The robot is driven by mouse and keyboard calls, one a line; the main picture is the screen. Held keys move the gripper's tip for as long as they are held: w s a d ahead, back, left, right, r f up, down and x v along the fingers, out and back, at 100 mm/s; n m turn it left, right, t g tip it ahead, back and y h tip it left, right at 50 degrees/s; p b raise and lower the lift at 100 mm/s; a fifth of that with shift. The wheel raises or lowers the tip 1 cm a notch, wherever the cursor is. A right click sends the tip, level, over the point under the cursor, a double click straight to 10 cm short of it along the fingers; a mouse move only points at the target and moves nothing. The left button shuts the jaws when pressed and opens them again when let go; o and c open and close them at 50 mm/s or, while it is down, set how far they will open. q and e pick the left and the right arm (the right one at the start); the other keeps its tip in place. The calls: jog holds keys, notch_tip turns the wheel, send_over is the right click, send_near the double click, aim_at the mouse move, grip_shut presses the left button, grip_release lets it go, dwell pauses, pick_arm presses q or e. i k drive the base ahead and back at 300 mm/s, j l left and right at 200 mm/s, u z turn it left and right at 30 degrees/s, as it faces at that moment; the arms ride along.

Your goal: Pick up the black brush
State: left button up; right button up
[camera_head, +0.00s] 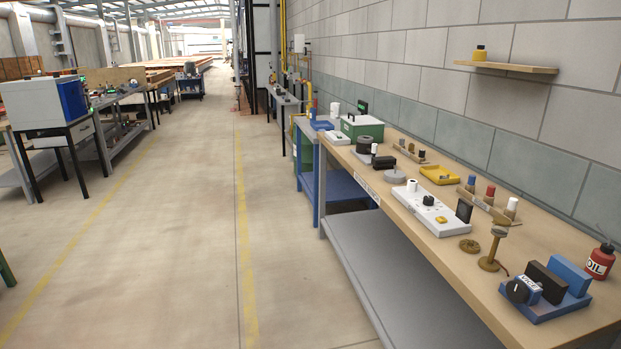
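No object in the head view is clearly a brush. Several dark items lie on the long wooden workbench (440,262) on the right, and I cannot tell which, if any, is the black brush. They include a black cylinder-like piece (384,162) near the middle, an upright black block (464,210) beside a white panel, and a dark brown block (545,281) in a blue holder at the near end. Neither of my grippers is in view.
A red oil bottle (599,262) stands at the bench's near right, by the block wall. A wooden wall shelf (506,67) holds a yellow pot. A grey lower shelf (400,285) runs under the bench. The floor aisle (190,230) on the left is clear.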

aim_at(382, 163)
jog(key=i, duration=1.7)
jog(key=i+z, duration=0.15)
jog(key=i, duration=0.35)
jog(key=i+j+z, duration=0.15)
jog(key=i, duration=0.3)
jog(key=i+j+z, duration=0.1)
jog(key=i, duration=0.4)
